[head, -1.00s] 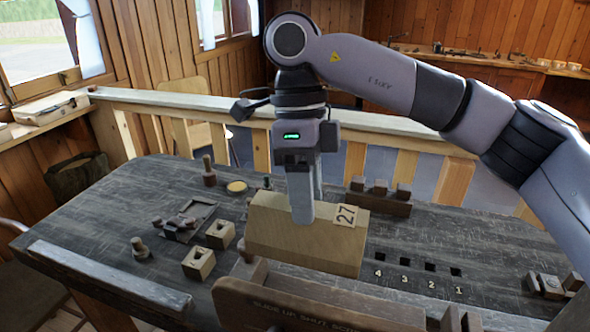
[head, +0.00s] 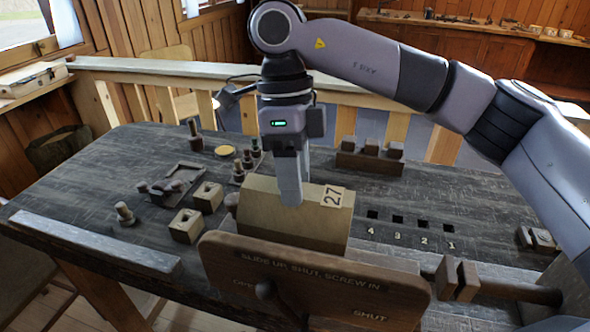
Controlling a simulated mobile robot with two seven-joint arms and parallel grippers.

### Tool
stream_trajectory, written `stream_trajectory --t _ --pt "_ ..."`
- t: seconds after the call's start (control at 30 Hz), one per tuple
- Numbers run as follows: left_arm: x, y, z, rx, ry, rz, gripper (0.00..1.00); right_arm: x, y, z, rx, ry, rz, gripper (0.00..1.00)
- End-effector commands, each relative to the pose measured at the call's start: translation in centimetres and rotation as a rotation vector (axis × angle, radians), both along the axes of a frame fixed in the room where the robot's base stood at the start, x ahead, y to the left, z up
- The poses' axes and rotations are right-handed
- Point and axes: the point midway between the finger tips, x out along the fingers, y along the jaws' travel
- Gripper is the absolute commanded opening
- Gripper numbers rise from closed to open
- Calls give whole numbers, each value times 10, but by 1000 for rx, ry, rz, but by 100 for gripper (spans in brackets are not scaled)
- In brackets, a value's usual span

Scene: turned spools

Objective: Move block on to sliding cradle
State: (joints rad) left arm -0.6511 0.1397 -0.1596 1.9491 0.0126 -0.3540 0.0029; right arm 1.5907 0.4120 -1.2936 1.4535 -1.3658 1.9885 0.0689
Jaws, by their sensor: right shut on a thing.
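The block (head: 295,223) is a long pale wooden piece with sloped upper edges and a label reading 27. My right gripper (head: 291,193) comes down from above and is shut on its middle. The block is just behind a brown wooden board (head: 315,285) lettered "SLIDE UP, SHUT, SCREW IN", which hides its lower edge. I cannot tell whether the block touches anything below. The sliding cradle is not clearly identifiable; a brown wooden bar with upright pieces (head: 457,280) and a round rod lies right of the board. My left gripper is not in view.
Small holed blocks (head: 186,226), turned pegs (head: 125,214) and a shallow tray (head: 183,180) stand left on the dark bench. A rack with several dark blocks (head: 370,160) is behind. Holes numbered 1 to 4 (head: 397,222) lie right of the block.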

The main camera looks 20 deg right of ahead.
Motion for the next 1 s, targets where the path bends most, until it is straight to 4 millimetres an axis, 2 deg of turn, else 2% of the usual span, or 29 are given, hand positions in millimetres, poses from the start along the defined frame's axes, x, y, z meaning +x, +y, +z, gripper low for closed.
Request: stream_trajectory --t 0.03,0.7,1.0 --pt "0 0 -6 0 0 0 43 0 0 -7 1 -1 0 0" --pt "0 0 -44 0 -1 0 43 0 0 -61 0 0 1 0" --pt "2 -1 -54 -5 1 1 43 0 0 -78 1 -1 0 0"
